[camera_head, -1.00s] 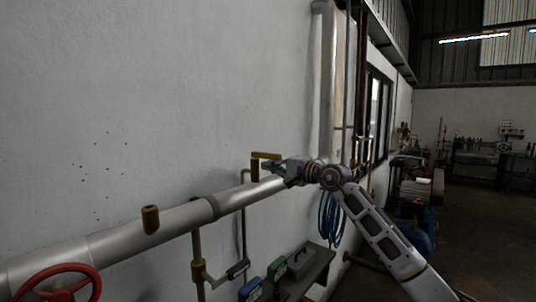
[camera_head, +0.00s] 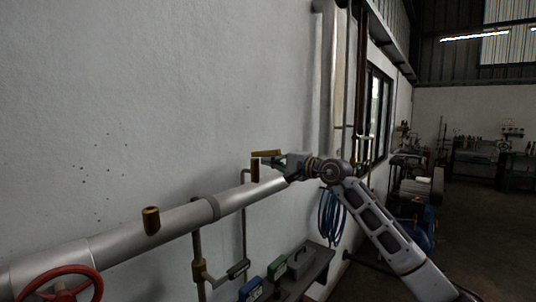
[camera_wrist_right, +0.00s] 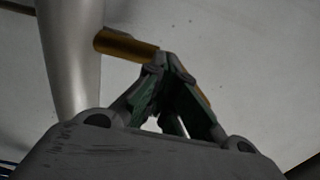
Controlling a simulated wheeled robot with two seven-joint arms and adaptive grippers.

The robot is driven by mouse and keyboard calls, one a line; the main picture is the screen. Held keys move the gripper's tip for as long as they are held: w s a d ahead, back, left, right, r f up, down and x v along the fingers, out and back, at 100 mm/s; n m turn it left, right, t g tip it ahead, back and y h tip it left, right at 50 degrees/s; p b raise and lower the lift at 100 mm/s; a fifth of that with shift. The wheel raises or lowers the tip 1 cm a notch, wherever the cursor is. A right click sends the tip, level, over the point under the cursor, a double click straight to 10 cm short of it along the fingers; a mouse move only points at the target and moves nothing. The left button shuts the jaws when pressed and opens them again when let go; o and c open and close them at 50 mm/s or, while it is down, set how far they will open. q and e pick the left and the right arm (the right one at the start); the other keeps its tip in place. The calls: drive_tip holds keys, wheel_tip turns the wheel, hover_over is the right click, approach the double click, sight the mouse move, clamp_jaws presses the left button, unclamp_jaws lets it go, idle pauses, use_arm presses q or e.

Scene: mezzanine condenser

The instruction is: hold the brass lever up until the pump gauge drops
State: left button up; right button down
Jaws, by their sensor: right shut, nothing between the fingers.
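The brass lever (camera_head: 266,153) sits on a brass post (camera_head: 255,172) on top of the silver pipe in the head view. Its arm tilts slightly, right end up. My right gripper (camera_head: 268,162) is just under the lever's arm, shut and empty; I cannot tell for sure whether it touches. In the right wrist view my right gripper's fingertips (camera_wrist_right: 164,60) meet in front of the brass post (camera_wrist_right: 125,45), and some brass (camera_wrist_right: 206,99) shows behind the right finger. I see no pump gauge. My left gripper is not in view.
The silver pipe (camera_head: 110,243) runs along the pale wall (camera_head: 150,80). A red valve wheel (camera_head: 60,285) and a brass stub (camera_head: 151,221) are at left. Below are a grey toolbox (camera_head: 310,262) and a coiled blue hose (camera_head: 331,215). Open floor lies right.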

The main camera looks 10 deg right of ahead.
drive_tip(key=shift+d+r+p, duration=0.1)
drive_tip(key=shift+r+p, duration=0.45)
drive_tip(key=shift+r, duration=0.8)
drive_tip(key=shift+f, duration=0.2)
idle(2.4)
drive_tip(key=shift+s+f+b, duration=0.1)
drive_tip(key=shift+f+b, duration=0.6)
drive_tip(key=shift+b, duration=0.05)
drive_tip(key=shift+f+b, duration=2.2)
drive_tip(key=shift+f, duration=0.65)
